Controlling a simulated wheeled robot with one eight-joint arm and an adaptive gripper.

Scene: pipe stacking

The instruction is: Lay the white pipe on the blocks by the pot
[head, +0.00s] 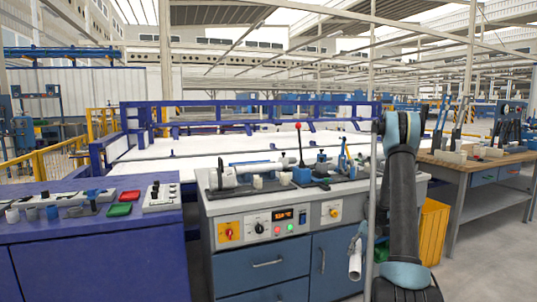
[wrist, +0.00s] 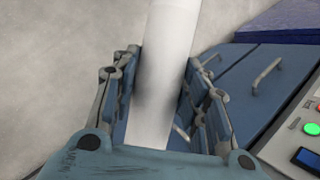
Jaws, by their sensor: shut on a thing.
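A white pipe (head: 355,262) is held in my gripper (head: 359,240), in front of the right end of the middle bench and below its top, tilted slightly from upright. In the wrist view the pipe (wrist: 167,50) runs between the two fingers of my gripper (wrist: 162,85), which are shut on it from both sides. Small cream blocks (head: 257,182) stand on the middle bench near a white cylinder lying there (head: 245,170). More cream blocks (head: 455,156) stand on the wooden bench at right. I cannot make out which thing is the pot.
The middle bench (head: 265,210) has a control panel and blue drawers; tools and a red-knobbed lever (head: 299,145) crowd its top. A blue table (head: 90,240) with small parts is at left. A yellow crate (head: 432,235) stands beside my arm. Grey floor is open at right.

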